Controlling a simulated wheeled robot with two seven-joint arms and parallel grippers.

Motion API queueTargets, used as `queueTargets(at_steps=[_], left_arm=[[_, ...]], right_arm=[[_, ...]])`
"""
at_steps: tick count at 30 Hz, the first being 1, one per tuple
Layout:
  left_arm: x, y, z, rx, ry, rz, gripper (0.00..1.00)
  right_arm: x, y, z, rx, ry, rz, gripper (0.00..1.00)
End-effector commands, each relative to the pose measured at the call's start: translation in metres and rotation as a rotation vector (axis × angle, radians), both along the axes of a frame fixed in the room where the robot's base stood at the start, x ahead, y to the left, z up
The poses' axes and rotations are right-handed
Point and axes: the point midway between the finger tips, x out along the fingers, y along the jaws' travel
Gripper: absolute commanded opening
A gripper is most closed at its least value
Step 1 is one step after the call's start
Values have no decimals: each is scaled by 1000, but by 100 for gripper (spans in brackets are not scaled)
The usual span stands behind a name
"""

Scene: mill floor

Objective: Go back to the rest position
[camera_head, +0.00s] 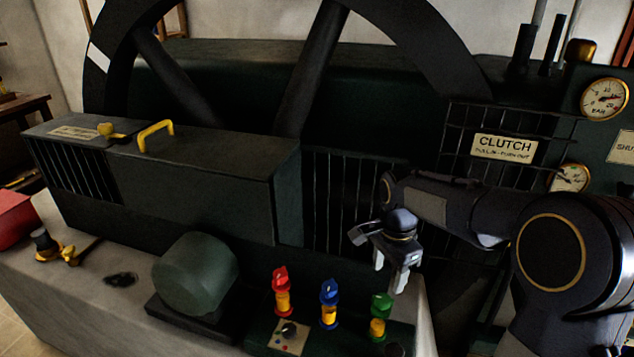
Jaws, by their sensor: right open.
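My right arm comes in from the right edge, and its gripper (388,280) hangs over the right end of the light bench. The fingers point down and are apart, with nothing between them. They are close above and beside the green-topped valve (379,318); I cannot tell whether they touch it. My left gripper is not in view.
A red-topped valve (282,293) and a blue-topped valve (329,306) stand left of the green one. A dark rounded housing (196,276) sits on the bench (75,290). Behind are a large flywheel (315,65), a yellow-handled box (190,185) and a "CLUTCH" sign (503,147).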

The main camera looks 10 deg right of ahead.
Motion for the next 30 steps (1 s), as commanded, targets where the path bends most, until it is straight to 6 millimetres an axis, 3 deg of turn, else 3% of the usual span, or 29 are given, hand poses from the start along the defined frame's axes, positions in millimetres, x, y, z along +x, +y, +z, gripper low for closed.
queueTargets(at_steps=[5, 8, 14, 18, 21, 24, 30], left_arm=[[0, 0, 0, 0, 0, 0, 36], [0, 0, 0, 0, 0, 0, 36], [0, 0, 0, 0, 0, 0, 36], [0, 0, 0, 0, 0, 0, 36], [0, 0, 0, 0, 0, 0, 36], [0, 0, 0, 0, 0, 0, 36], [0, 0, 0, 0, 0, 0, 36]], right_arm=[[-18, 0, 8, 61, -35, 78, 56], [-48, 4, 19, 139, -104, 217, 56], [-125, 27, 40, 212, -343, 608, 56], [-173, 46, 40, 153, -498, 866, 56], [-196, 57, 35, 86, -571, 1005, 56], [-210, 64, 29, 31, -612, 1099, 56], [-218, 69, 23, -12, -634, 1167, 56]])
